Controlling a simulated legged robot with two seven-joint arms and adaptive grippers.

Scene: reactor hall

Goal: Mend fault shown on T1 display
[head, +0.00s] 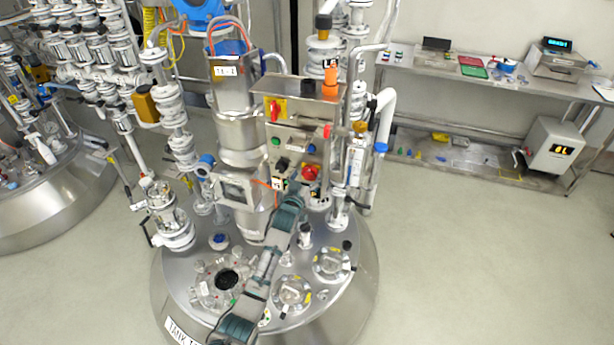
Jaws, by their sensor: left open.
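A steel tank (360,285) with a partly cut-off "TANK" label (182,331) stands in the middle. A steel control box (318,135) above its lid carries a red rotary switch (274,110) on a yellow plate, a green button (277,142), a blue button (311,149) and a red mushroom button (311,172). A steel box with a grey window (238,192) sits left of it; I cannot read any fault text. My left gripper (284,172) is open in front of the control box's lower part, left of the mushroom button. Contact is unclear. My right gripper is out of view.
Another tank (50,205) is at left. White pipes (382,110) crowd the control box. The floor at right is clear.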

